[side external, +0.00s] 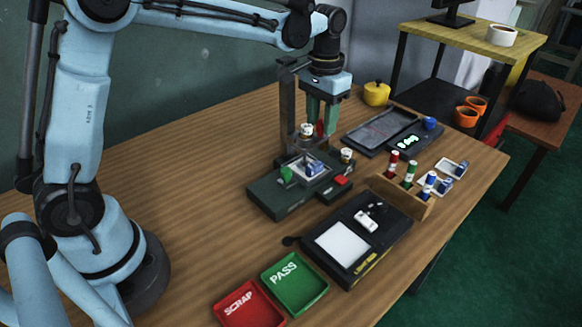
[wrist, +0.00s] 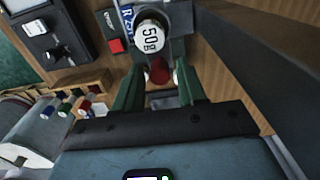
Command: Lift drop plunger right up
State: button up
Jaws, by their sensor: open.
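The drop tower is a dark base (side external: 262,200) with a tall grey post (side external: 287,108) at its back. A red knob (side external: 320,128), apparently part of the drop plunger, stands by the tower. In the wrist view the red knob (wrist: 158,70) lies between my green fingertips. A white-topped weight marked 50 g (wrist: 150,38) is just beyond it; it also shows in the side view (side external: 306,130). My gripper (side external: 322,122) is open and points down around the knob. Finger contact cannot be made out. The plunger's lower part is hidden.
A grey tray (side external: 382,132) and a scale with a green readout (side external: 407,142) lie behind right. A wooden rack (side external: 398,198) holds several coloured vials. A light box (side external: 342,243) and green PASS (side external: 295,285) and red SCRAP (side external: 250,305) trays are in front. The table's left is clear.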

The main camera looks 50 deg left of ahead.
jog(key=c, duration=0.7)
jog(key=shift+r, duration=5.25)
grip_shut()
jog(key=o, duration=0.8)
grip_release()
jog(key=shift+r, duration=0.1)
notch_tip(320, 180, up, 5)
jog(key=shift+f, duration=0.1)
